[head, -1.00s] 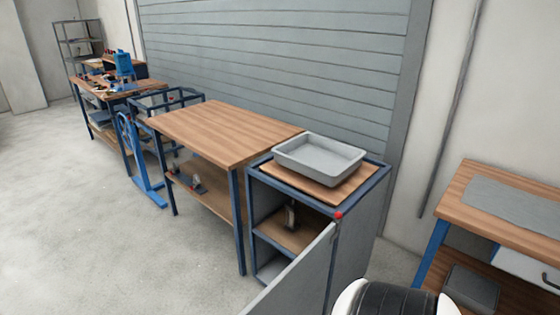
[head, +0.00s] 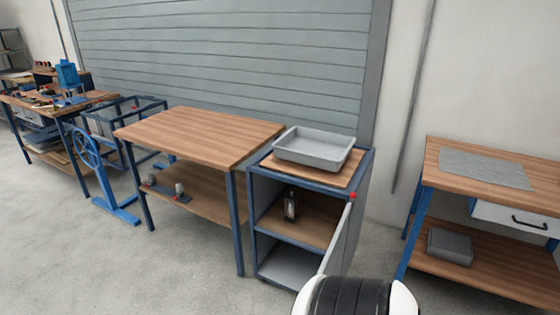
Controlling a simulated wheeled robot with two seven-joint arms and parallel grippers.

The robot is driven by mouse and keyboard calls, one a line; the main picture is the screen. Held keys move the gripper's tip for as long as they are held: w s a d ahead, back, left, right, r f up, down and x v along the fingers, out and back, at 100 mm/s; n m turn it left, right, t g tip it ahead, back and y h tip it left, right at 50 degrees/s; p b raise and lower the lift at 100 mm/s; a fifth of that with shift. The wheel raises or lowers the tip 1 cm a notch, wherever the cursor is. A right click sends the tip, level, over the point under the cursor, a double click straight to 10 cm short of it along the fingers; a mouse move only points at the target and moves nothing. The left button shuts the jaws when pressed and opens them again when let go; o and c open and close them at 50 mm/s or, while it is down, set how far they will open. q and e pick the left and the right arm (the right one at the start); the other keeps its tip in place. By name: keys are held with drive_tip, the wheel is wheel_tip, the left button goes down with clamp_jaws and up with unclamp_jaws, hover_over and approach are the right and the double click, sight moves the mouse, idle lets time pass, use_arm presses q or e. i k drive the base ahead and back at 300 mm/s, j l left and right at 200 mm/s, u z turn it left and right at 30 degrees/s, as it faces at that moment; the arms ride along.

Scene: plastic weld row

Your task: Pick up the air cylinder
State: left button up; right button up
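A small upright dark and metallic object (head: 291,205) stands on the middle shelf (head: 306,230) of the open cabinet. It may be the air cylinder, but it is too small to tell for sure. The cabinet (head: 252,225) has a blue frame, and its grey door (head: 338,240) stands open toward me. Two small grey objects with red parts lie on the lower shelf of the wooden table, and I cannot tell what they are. Neither of my grippers is in view. A white and black part of my own body shows at the bottom edge.
A grey tray (head: 312,150) sits on the cabinet top. The wooden table (head: 198,135) stands left of it. A blue handwheel stand (head: 95,165) and cluttered bench (head: 60,100) are farther left. A drawer bench (head: 450,165) stands right. Bare floor (head: 150,270) lies in front.

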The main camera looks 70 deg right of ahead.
sight(292, 198)
drive_tip(key=i+z, duration=0.35)
drive_tip(key=i, duration=0.2)
drive_tip(key=i+j+z, duration=0.15)
drive_tip(key=i+z, duration=0.15)
drive_tip(key=i, duration=0.2)
drive_tip(key=i+j+z, duration=0.35)
drive_tip(key=i, duration=0.15)
drive_tip(key=i+l+z, duration=0.2)
drive_tip(key=i+z, duration=0.15)
drive_tip(key=z, duration=0.15)
drive_tip(key=i+l+z, duration=0.1)
drive_tip(key=i+z, duration=0.7)
drive_tip(key=z, duration=0.2)
drive_tip(key=j, duration=0.05)
